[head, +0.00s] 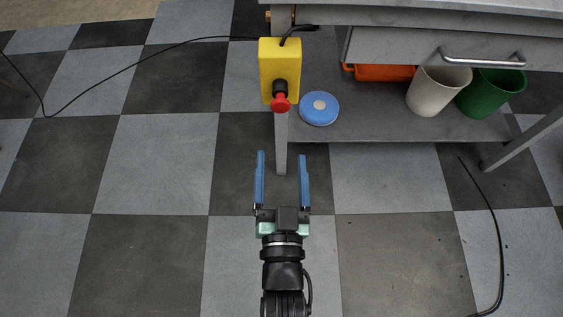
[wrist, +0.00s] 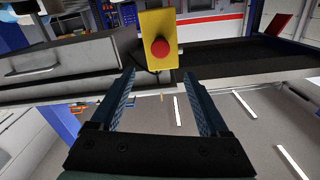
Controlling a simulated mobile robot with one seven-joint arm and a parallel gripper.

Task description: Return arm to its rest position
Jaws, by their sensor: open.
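My gripper (head: 281,180) shows in the head view at the lower middle, its two blue fingers spread apart with nothing between them. It points away from me, toward the leg of a grey workbench. In the wrist view my gripper (wrist: 163,105) is also open and empty. A yellow box with a red button (head: 280,70) is on the workbench's front leg, beyond the fingertips. The yellow box also shows in the wrist view (wrist: 158,25), past the fingers and apart from them.
The workbench's lower shelf (head: 370,125) holds a blue round disc (head: 319,108), an orange bin (head: 385,72), a white bucket (head: 434,92) and a green bucket (head: 490,92). A drawer (head: 400,48) is above. Black cables lie on the floor. The checkered floor (head: 150,165) at left is mostly clear.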

